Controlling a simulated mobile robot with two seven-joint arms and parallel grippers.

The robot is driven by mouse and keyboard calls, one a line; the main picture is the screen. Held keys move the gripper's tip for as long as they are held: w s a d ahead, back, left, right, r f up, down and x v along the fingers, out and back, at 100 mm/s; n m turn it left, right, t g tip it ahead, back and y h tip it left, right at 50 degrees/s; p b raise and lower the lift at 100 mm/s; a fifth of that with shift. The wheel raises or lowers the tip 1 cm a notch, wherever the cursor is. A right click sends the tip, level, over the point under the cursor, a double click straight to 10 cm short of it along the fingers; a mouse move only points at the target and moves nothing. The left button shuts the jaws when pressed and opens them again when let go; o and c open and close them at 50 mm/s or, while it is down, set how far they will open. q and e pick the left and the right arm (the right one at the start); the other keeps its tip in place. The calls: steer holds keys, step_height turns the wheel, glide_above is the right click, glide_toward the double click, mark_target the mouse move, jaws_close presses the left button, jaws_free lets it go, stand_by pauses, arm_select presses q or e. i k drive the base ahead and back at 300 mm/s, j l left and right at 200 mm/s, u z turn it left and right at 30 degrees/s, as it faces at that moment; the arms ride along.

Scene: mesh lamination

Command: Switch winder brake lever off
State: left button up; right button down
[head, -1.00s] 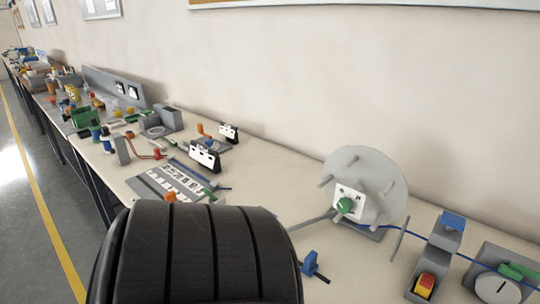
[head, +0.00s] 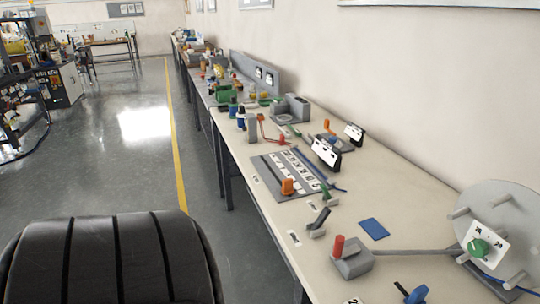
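The winder (head: 505,235) stands at the right edge of the head view. It is a pale grey disc with pegs and a white dial plate with a green knob (head: 480,247). A red-handled lever (head: 339,246) stands upright on a grey base (head: 353,264) left of it, and a grey bar runs from there toward the winder. I cannot tell for sure whether this is the brake lever. A blue-handled part (head: 415,294) is cut off at the bottom edge. Neither of my grippers is in view.
The long bench (head: 262,214) runs away along the wall. A grey board with labels and an orange part (head: 288,187), a blue pad (head: 373,229) and a small dark lever (head: 320,220) lie on it. Open floor (head: 120,165) with a yellow line is at left.

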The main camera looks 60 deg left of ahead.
mark_target(324, 214)
steer(key=u, duration=1.45)
steer(key=i+j+z, duration=0.15)
steer(key=z, duration=0.35)
steer(key=i+j+z, duration=0.1)
steer(key=j+z, duration=0.2)
steer(key=z, duration=0.2)
